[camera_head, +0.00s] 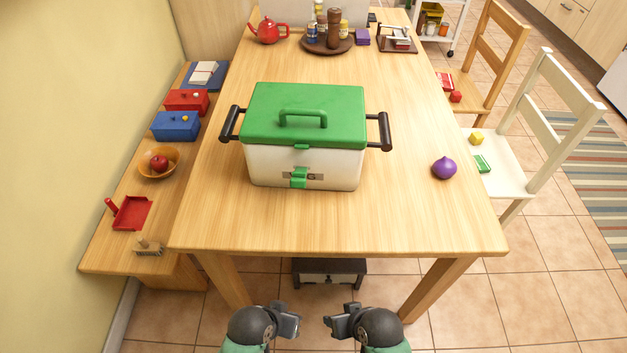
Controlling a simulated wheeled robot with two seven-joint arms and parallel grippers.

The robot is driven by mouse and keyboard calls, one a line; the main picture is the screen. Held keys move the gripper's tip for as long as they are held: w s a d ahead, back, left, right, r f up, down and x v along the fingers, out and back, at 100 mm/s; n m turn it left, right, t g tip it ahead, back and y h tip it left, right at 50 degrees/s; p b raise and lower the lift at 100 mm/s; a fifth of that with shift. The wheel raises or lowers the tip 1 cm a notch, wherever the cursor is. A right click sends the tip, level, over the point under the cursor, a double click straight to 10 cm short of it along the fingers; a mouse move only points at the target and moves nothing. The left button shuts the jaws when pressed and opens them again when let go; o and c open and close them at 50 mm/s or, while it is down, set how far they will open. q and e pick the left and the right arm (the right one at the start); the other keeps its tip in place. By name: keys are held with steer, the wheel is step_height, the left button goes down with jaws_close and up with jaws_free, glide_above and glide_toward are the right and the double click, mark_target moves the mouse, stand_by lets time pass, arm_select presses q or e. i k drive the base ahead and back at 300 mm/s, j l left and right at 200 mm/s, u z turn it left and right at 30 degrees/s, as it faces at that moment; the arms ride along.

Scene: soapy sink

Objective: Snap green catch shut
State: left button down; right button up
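A white cool box (260,165) with a green lid (340,103) stands on the wooden table. The lid lies down on the box and has a green handle on top. The green catch (299,178) hangs on the middle of the box's front wall, below a small green tab at the lid's front edge; the two look apart. My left gripper (299,322) and my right gripper (327,321) are both in front of the table's near edge, well away from the box. Neither holds anything that I can see. Their finger gaps are too small to judge.
Dark side handles (385,132) stick out from the box. A purple onion (444,168) lies on the table to the right. A red teapot (268,31) and a round tray (314,47) stand at the back. The table's front (340,230) is clear. A dark stool (329,268) sits below.

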mark_target(299, 180)
steer(key=k+l+u, duration=0.6)
steer(key=k+l, duration=0.1)
steer(key=k, duration=0.05)
